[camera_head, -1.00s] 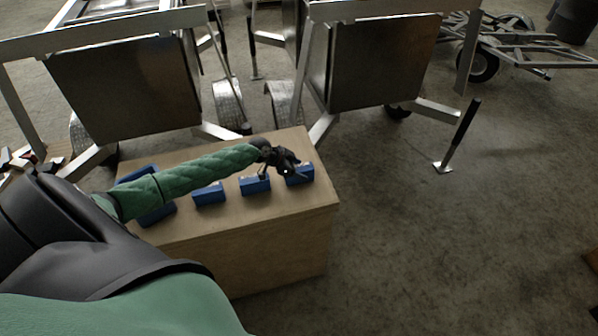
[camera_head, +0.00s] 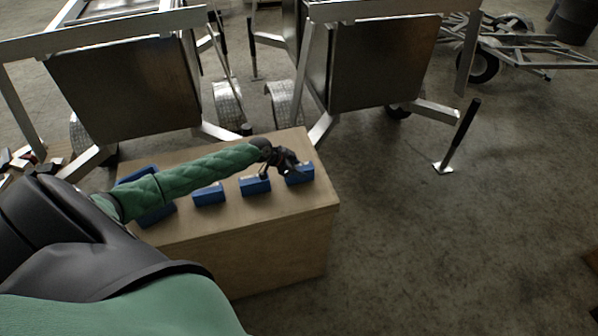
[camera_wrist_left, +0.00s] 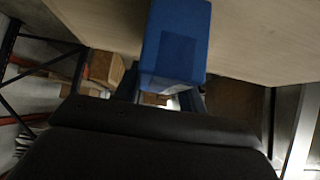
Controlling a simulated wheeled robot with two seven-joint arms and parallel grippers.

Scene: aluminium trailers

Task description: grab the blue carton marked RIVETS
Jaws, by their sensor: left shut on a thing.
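Three small blue cartons stand in a row on the wooden box: a left one (camera_head: 208,195), a middle one (camera_head: 255,186) and a right one (camera_head: 301,175). No lettering can be read on any of them. My left gripper (camera_head: 288,168) is at the right carton, shut on it and covering part of it. In the left wrist view, a blue carton (camera_wrist_left: 184,28) sits at the fingers, with the pale wooden top behind it. The carton appears still at the level of the box top. My right gripper is not in view.
The wooden box (camera_head: 240,250) has bare top around the cartons. A larger blue object (camera_head: 158,216) lies at its left end, partly hidden by my left arm. Metal trailers (camera_head: 384,62) stand close behind. The floor to the right is clear up to a black-handled stand (camera_head: 460,135).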

